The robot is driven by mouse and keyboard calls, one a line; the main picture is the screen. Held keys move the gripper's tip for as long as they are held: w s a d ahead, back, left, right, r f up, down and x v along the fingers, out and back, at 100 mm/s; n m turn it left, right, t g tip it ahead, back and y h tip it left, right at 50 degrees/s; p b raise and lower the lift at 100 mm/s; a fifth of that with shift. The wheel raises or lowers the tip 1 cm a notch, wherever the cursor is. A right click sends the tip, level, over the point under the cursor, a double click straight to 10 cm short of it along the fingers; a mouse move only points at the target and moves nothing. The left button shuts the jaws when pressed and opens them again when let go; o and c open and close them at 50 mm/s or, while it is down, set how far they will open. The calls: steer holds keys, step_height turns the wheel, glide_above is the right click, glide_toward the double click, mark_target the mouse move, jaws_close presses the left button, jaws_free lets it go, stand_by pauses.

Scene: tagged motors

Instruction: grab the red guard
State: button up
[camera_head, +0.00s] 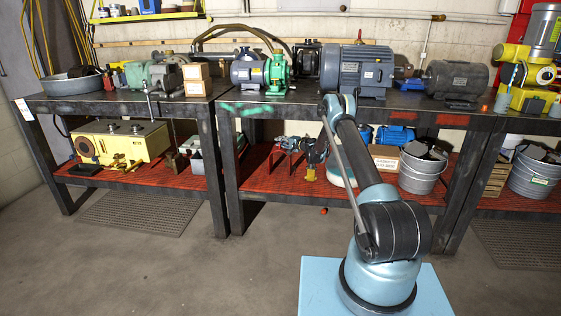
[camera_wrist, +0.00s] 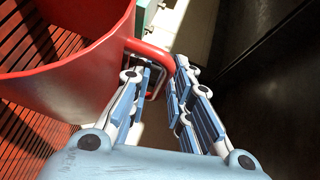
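The red guard (camera_wrist: 75,45) fills the upper left of the wrist view as a large, smooth, curved red shell. A red bar like a handle (camera_wrist: 160,54) stands out from its right side and bends back toward the camera. My gripper (camera_wrist: 158,75) has its two jointed blue-and-white fingers apart, with the bar between their tips. The left finger is close to the guard's wall; I cannot tell whether either finger touches the bar. In the head view my arm covers the area in front of the bench, and I cannot make out the guard or my fingertips.
A red slatted surface (camera_wrist: 30,120) lies beside the guard in the wrist view, with a dark panel (camera_wrist: 265,90) to the right. In the head view, the bench (camera_head: 262,107) carries several motors. Metal buckets (camera_head: 422,172) and a cardboard box (camera_head: 384,157) stand on its red lower shelf.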

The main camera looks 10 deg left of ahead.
steer(key=shift+a, duration=0.1)
steer(key=shift+c, duration=0.6)
jaws_close()
steer(key=shift+w+r, duration=0.1)
